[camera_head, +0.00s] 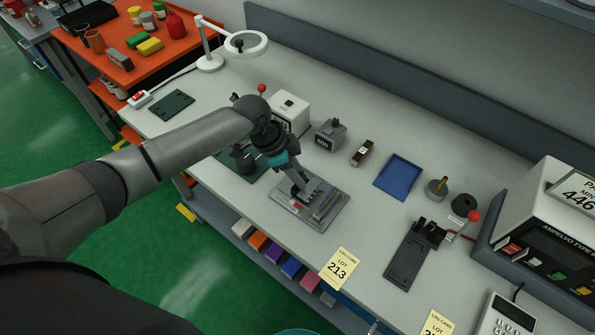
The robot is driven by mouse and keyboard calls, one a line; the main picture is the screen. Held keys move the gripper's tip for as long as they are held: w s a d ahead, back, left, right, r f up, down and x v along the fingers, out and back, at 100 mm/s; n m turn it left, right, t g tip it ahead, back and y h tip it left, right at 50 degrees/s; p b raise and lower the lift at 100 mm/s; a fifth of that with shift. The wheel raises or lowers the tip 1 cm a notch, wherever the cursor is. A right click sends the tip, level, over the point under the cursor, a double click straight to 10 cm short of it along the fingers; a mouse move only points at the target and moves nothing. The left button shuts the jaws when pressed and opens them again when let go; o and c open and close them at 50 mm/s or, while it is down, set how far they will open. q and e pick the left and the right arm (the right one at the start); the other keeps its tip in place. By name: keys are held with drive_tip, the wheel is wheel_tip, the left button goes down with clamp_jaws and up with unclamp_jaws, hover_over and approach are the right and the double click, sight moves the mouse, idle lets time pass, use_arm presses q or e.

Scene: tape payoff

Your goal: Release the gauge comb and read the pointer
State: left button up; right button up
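A grey gauge fixture (322,221) sits on the pale bench in the middle of the view. It carries a small red-and-white part (296,206) on its left and a ridged, yellowish strip, perhaps the comb (325,206), on its right. My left gripper (306,194) points down right over this fixture, its fingers close to or touching its parts. I cannot tell whether the fingers are shut or hold anything. No pointer or scale can be read at this size. My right gripper is not in view.
A blue tray (399,177), a grey counter box (330,134) and a white box (290,113) stand behind the fixture. A dark clamp stand (409,262) is to the right, beside a large meter (540,235). A lot card (340,268) lies at the front edge. A magnifier lamp (245,44) stands far left.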

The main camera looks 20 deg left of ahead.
use_arm(q)
clamp_jaws()
idle(1.0)
